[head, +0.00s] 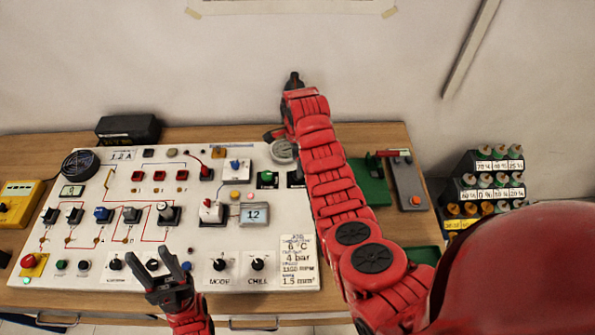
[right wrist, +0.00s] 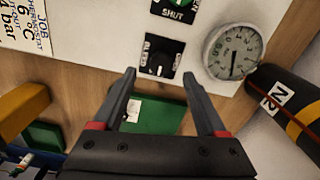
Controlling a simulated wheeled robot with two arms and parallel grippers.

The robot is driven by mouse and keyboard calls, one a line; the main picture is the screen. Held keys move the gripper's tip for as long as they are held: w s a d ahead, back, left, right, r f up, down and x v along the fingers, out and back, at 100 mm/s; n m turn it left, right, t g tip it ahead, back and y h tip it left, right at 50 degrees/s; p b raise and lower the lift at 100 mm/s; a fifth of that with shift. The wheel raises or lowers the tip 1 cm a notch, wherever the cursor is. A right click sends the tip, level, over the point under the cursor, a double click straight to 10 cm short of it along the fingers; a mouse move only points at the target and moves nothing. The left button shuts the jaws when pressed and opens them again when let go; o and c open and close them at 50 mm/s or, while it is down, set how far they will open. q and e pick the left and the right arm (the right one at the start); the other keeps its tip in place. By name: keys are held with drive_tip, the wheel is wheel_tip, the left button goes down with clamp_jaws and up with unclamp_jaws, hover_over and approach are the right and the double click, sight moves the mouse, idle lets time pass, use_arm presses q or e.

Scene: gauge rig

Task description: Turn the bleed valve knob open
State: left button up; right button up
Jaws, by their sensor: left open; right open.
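The bleed valve knob (right wrist: 160,62) is a black knob with a white mark, on a black plate near the panel's edge in the right wrist view. In the head view its plate (head: 296,178) is partly covered by my right arm. My right gripper (right wrist: 158,77) is open and empty, its fingertips on either side of the knob's near end in the picture; I cannot tell whether they touch it. My left gripper (head: 152,257) is open and empty over the panel's lower left.
A round gauge (right wrist: 233,52) sits beside the bleed knob. A black cylinder marked N2 (right wrist: 285,100) stands close on the right. A green knob (head: 267,178) and the display (head: 254,214) are nearby on the white panel (head: 130,190). A bottle rack (head: 488,180) stands at the right.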

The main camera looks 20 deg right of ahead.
drive_tip(key=shift+f+p, duration=0.6)
drive_tip(key=shift+f, duration=1.8)
clamp_jaws()
